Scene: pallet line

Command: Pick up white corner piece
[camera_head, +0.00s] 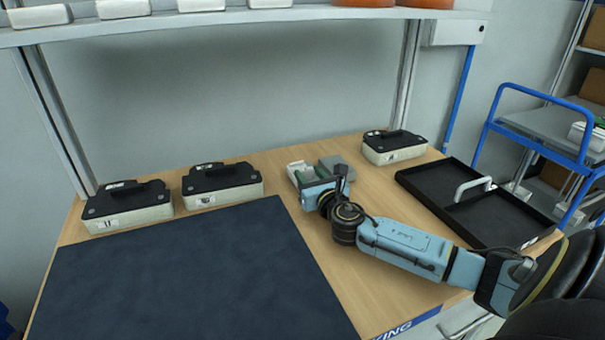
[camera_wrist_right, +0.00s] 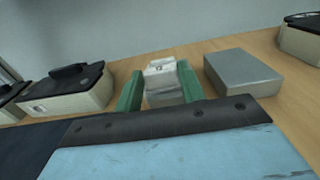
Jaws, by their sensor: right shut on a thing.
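A white corner piece (camera_wrist_right: 163,82) is between the two green fingers of my right gripper (camera_wrist_right: 160,72) in the right wrist view. The fingers are shut on it from both sides. In the head view, my right gripper (camera_head: 308,174) is over the back middle of the wooden table, and the white piece (camera_head: 297,166) shows only in part at its fingers. The piece's underside is hidden, so I cannot tell whether it is clear of the table. My left gripper is not in view.
A grey box (camera_head: 335,166) stands close beside the gripper. Black-topped cases (camera_head: 221,184) stand along the back. A black divided tray (camera_head: 415,183) lies at the right, with a pale handle-shaped piece (camera_head: 472,186). A dark mat (camera_head: 190,275) covers the front left.

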